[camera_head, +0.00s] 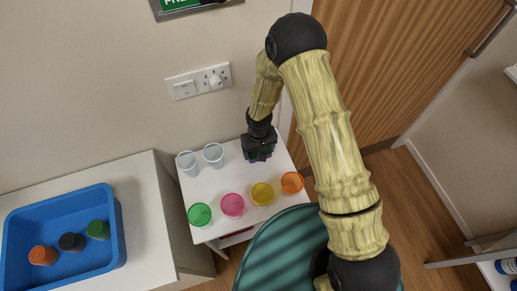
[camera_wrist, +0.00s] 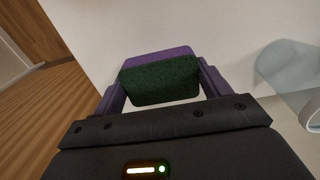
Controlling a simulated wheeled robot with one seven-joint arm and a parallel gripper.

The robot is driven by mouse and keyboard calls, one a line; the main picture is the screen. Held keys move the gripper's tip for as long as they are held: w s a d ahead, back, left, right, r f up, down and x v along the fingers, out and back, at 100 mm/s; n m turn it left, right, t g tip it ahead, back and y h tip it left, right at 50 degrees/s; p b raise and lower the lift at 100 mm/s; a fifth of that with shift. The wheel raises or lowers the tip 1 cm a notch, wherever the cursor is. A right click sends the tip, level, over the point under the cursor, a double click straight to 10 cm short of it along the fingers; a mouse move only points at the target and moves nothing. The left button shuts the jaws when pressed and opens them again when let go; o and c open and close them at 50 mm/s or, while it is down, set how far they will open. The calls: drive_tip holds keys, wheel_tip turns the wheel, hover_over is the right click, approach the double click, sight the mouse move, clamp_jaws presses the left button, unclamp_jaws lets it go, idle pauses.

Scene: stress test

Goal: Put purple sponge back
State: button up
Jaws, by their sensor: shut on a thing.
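The purple sponge (camera_wrist: 158,58) shows in the wrist view with a dark green pad (camera_wrist: 160,82) on the side facing the camera. My gripper (camera_wrist: 163,72) is shut on it, with one purple finger on each side. In the head view my gripper (camera_head: 260,152) is over the back right part of the small white table (camera_head: 218,177). Only a little purple and green of the sponge shows there, below the dark gripper. Whether the sponge touches the tabletop cannot be told.
Two clear cups (camera_head: 187,160) (camera_head: 213,153) stand left of my gripper. Green (camera_head: 199,214), pink (camera_head: 232,206), yellow (camera_head: 262,194) and orange (camera_head: 292,183) cups line the front edge. A blue tray (camera_head: 117,228) holds orange, black and green items. A wall is behind; a teal round surface (camera_head: 275,255) is in front.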

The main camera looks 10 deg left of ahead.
drive_tip(key=o, duration=0.9)
drive_tip(key=shift+r, duration=0.1)
wheel_tip(320, 180, up, 12)
drive_tip(key=shift+f+b, duration=0.1)
drive_tip(key=shift+b, duration=0.4)
idle(0.3)
drive_tip(key=s+d+r+m+t, duration=0.1)
drive_tip(key=s+d+r+m, duration=0.1)
drive_tip(key=d+r, duration=0.3)
drive_tip(key=s+d+r+m, duration=0.2)
drive_tip(key=d+r, duration=0.3)
drive_tip(key=d, duration=0.7)
drive_tip(key=s+d+r+m+t, duration=0.1)
drive_tip(key=s+d+r+m, duration=0.1)
drive_tip(key=d+r, duration=0.3)
drive_tip(key=shift+s+d+t, duration=0.15)
drive_tip(key=shift+s+d, duration=0.1)
drive_tip(key=shift+d, duration=0.6)
drive_tip(key=shift+s+d+t, duration=0.15)
drive_tip(key=shift+s+d, duration=0.05)
drive_tip(key=shift+d, duration=0.6)
